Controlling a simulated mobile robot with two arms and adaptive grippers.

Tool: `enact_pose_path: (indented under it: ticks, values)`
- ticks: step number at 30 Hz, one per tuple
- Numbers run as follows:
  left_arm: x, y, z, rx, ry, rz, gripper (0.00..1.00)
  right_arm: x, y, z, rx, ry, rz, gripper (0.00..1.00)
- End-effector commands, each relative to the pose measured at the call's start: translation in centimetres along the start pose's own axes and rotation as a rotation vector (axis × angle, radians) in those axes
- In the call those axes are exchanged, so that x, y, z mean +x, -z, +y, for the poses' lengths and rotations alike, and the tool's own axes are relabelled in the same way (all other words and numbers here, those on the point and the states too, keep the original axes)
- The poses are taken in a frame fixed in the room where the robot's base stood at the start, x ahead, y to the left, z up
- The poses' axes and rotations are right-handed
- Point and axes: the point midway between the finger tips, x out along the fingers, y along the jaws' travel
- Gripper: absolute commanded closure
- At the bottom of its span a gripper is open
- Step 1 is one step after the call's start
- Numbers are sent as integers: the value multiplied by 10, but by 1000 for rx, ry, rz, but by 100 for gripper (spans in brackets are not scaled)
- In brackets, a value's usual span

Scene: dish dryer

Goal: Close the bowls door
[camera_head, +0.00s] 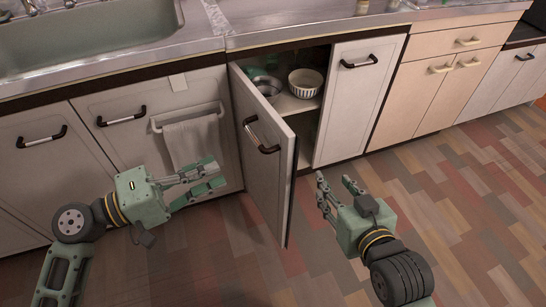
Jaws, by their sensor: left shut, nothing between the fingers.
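The bowls door (266,185) is a pale cabinet door that stands open, swung out toward me from its left side. Its dark-ended bar handle (261,136) is on the face turned to the left. Behind it, a white ribbed bowl (305,83) and a metallic bowl (267,88) sit on the shelf; the door partly hides the interior. My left gripper (212,178) is shut and empty, left of the door and apart from the handle. My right gripper (338,183) is open and empty, right of the door, in front of the neighbouring cabinet.
A closed cabinet door (358,95) stands right of the opening. A towel (194,143) hangs on a rail behind my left gripper. The counter (290,24) and sink (90,32) are above. The wooden floor (450,200) is clear at the right.

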Motion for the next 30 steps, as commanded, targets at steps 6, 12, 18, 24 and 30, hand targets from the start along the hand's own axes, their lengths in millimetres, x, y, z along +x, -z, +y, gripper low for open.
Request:
enact_pose_path:
  ticks: [6, 12, 18, 24, 30]
  values:
    - [17, 2, 6, -12, -20, -1, 100, 0, 4, 0, 0, 1, 17, 60]
    - [58, 1, 6, -11, -20, -2, 100, 1, 7, -1, 0, 2, 30, 60]
    - [100, 1, 7, -11, -20, -2, 100, 1, 11, -1, 0, 3, 52, 60]
    - [128, 1, 6, -11, -18, 0, 100, 2, 23, -3, 0, 6, 109, 60]
    - [139, 1, 6, -12, -15, -1, 100, 2, 29, -3, 0, 7, 138, 60]
